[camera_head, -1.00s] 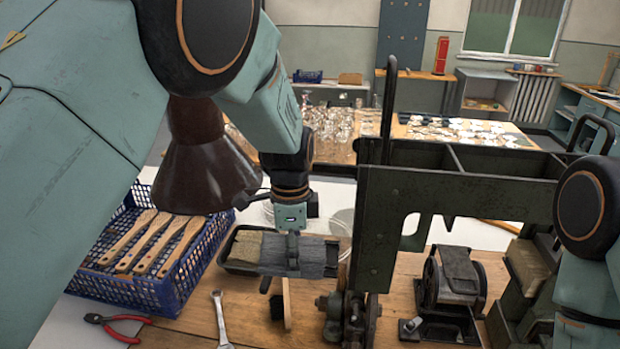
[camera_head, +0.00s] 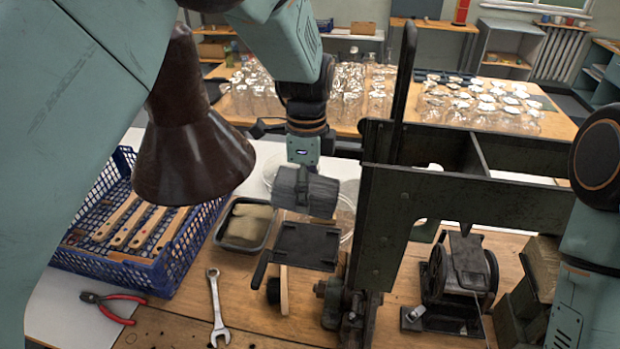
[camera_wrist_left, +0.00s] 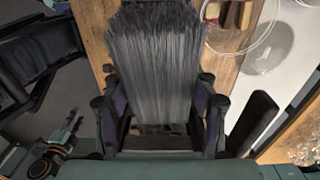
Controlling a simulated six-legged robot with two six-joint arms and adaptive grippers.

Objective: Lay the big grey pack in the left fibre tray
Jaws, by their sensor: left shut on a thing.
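The big grey pack (camera_head: 308,192) is a block of grey bristles. My left gripper (camera_head: 303,172) is shut on it and holds it in the air above a flat black plate (camera_head: 305,246). In the left wrist view the pack (camera_wrist_left: 155,60) fills the space between the fingers (camera_wrist_left: 160,110), its strands fanning out. A black tray (camera_head: 221,238) with a beige fibre pack (camera_head: 247,225) in it stands left of the plate. I cannot tell whether the plate is also a fibre tray. My right gripper is out of view; only part of that arm shows at the right.
A blue crate (camera_head: 160,275) with wooden brush handles stands at the left. A dark metal press frame (camera_head: 385,220) rises close to the right of the pack. Pliers (camera_head: 112,305) and a spanner (camera_head: 216,308) lie in front. A brown cone-shaped lampshade (camera_head: 190,150) hangs at the left.

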